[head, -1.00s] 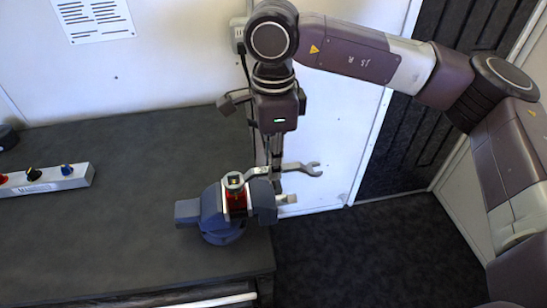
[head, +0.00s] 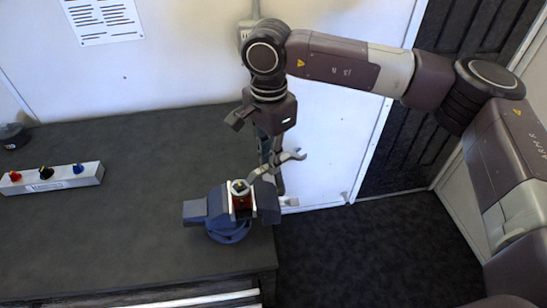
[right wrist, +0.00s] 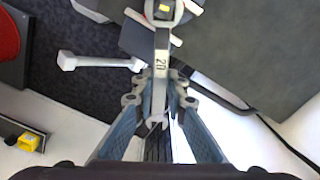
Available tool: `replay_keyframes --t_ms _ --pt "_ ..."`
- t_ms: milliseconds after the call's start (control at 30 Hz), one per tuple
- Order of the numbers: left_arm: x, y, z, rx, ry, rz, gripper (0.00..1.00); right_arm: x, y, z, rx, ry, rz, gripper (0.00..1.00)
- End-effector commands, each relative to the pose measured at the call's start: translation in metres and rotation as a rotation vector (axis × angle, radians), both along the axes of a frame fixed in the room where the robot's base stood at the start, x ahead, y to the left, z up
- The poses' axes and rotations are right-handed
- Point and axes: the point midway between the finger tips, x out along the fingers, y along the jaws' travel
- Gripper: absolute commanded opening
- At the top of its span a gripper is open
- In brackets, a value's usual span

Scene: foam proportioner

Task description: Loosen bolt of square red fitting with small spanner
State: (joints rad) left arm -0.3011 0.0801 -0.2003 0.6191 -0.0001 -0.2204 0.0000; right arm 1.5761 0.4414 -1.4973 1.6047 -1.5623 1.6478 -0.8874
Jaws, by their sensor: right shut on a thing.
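A blue vise (head: 216,207) stands at the table's right edge and holds the red fitting (head: 242,204) upright. A pale round top with a small yellow centre sits over the fitting. The grey spanner (head: 263,171) slants from this top up to the right, its open-ended jaw free in the air. My right gripper (head: 275,163) points down and is shut on the spanner's shaft. In the right wrist view the spanner (right wrist: 160,70), marked 20, lies between the fingers (right wrist: 160,90), and its ring surrounds the yellow centre (right wrist: 164,8). Ring contact cannot be told. My left gripper is out of view.
A grey control box (head: 55,179) with red, black and blue knobs lies at the left of the dark table (head: 120,240). A white wall stands close behind my right gripper. The floor (head: 390,250) right of the table is clear.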

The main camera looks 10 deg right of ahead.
Motion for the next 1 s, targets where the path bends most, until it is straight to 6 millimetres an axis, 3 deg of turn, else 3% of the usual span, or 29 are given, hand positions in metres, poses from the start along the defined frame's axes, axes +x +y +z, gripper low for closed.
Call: replay_keyframes --t_ms 67,100,300,1000 --pt "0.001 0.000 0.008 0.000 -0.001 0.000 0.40 0.005 0.002 0.004 -0.001 -0.003 0.049 0.00" --pt "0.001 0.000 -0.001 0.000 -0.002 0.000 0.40 0.007 0.004 -0.002 0.001 -0.004 0.079 0.00" --pt "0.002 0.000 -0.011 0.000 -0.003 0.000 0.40 0.017 0.011 -0.001 0.002 -0.005 0.225 0.00" --pt "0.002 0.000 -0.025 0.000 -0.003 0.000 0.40 0.040 0.045 0.001 0.001 -0.004 0.738 0.00"
